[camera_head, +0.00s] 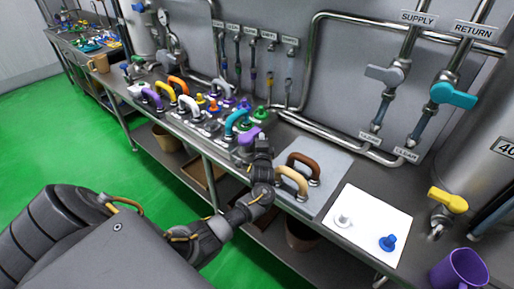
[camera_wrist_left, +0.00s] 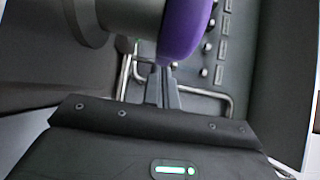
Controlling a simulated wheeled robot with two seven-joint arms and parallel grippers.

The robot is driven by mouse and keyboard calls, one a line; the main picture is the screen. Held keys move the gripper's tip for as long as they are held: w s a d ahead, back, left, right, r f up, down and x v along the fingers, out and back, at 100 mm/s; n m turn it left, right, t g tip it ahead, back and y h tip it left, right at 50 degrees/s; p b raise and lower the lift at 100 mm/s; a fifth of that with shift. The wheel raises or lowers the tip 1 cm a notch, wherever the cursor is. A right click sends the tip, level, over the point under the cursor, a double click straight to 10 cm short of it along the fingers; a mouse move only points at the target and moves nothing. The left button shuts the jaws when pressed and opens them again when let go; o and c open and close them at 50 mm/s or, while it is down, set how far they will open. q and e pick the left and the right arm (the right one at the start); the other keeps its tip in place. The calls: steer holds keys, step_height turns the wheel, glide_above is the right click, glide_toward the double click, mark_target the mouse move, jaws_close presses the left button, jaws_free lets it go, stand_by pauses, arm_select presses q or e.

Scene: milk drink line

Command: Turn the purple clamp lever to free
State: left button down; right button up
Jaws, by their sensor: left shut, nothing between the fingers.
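The purple clamp lever (camera_head: 248,136) stands near the front edge of the steel bench, just left of my left gripper's fingers. In the left wrist view the purple lever (camera_wrist_left: 185,28) is large and close, beside a grey round body, and its top is cut off by the frame. My left gripper (camera_head: 262,138) is shut with nothing in it. In the wrist view its fingers (camera_wrist_left: 161,88) point up toward the lever's lower end; I cannot tell whether they touch it. My right gripper is not in view.
Several coloured arched handles and knobs crowd the bench left of the lever. Brown and tan handles (camera_head: 293,181) stand on a grey plate to the right. Beyond are a white board (camera_head: 366,228) with two knobs, a yellow valve lever (camera_head: 448,200) and a purple mug (camera_head: 460,270). Pipes run behind.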

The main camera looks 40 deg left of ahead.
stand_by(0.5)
arm_select(q)
steer(key=b+v, duration=0.1)
steer(key=v, duration=0.9)
steer(key=shift+s+d, duration=0.25)
steer(key=shift+s, duration=0.05)
